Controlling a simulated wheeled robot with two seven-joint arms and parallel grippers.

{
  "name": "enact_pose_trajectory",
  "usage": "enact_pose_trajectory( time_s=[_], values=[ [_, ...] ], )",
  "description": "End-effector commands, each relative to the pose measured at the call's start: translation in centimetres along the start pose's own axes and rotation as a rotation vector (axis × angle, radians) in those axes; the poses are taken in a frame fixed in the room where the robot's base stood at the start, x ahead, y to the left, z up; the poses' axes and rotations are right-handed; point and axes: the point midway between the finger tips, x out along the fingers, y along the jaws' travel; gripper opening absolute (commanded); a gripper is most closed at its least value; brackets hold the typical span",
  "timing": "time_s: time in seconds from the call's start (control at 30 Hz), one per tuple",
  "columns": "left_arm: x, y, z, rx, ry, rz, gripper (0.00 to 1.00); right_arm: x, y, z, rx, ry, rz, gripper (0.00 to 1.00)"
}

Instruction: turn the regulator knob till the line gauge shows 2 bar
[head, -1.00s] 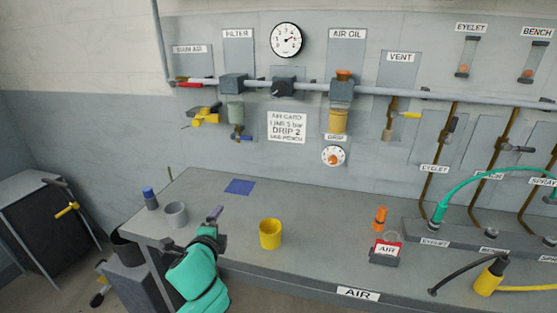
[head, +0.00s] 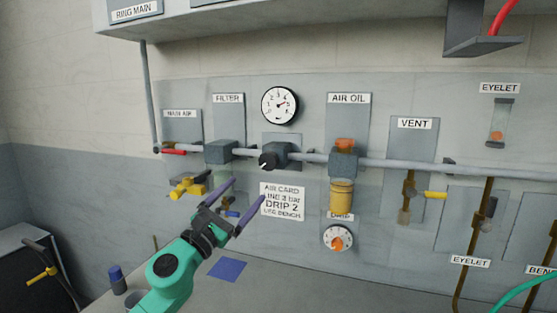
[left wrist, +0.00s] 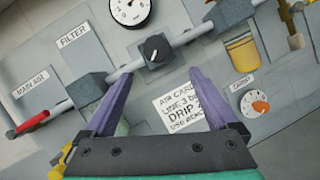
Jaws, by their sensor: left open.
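The regulator knob (head: 268,160) is black with a white mark, on the front of the regulator block in the grey pipe. It also shows in the left wrist view (left wrist: 156,48), beyond the fingertips and roughly between them. The line gauge (head: 280,105) is a white round dial above it; its needle points up and right, but the exact reading is too small to tell. It is cut off at the top of the left wrist view (left wrist: 130,9). My left gripper (head: 247,190) is open and empty, below and left of the knob, apart from it. My right gripper is out of view.
An air card (head: 283,202) hangs below. The oiler bowl (head: 341,197) and drip dial (head: 338,238) are right. The bench with a blue mat (head: 227,269) lies below.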

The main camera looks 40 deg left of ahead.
Motion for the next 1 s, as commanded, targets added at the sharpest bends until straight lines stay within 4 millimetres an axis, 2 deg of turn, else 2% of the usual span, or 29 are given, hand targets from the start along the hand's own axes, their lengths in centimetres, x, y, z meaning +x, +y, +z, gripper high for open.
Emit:
enact_pose_trajectory(
  time_s=[0.2, 0.3, 0.4, 0.6, 0.77, 1.0],
  values=[
    [5.1, 0.3, 0.7, 0.0, -0.004, 0.002, 0.92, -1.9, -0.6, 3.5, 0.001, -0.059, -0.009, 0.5],
    [7.2, 0.3, 0.5, -0.002, -0.003, 0.004, 0.92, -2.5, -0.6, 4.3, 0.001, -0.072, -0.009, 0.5],
    [9.1, 0.4, 0.5, -0.006, -0.002, 0.006, 0.92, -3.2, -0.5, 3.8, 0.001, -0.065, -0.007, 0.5],
    [12.3, 0.4, 0.3, -0.007, 0.0, 0.006, 0.92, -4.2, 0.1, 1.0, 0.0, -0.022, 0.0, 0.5],
    [13.5, 0.1, 0.2, -0.004, 0.0, 0.002, 0.92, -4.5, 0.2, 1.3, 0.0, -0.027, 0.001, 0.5],
    [13.6, 0.0, 0.0, -0.004, 0.002, 0.001, 0.92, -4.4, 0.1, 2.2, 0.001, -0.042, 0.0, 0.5]
  ],
)
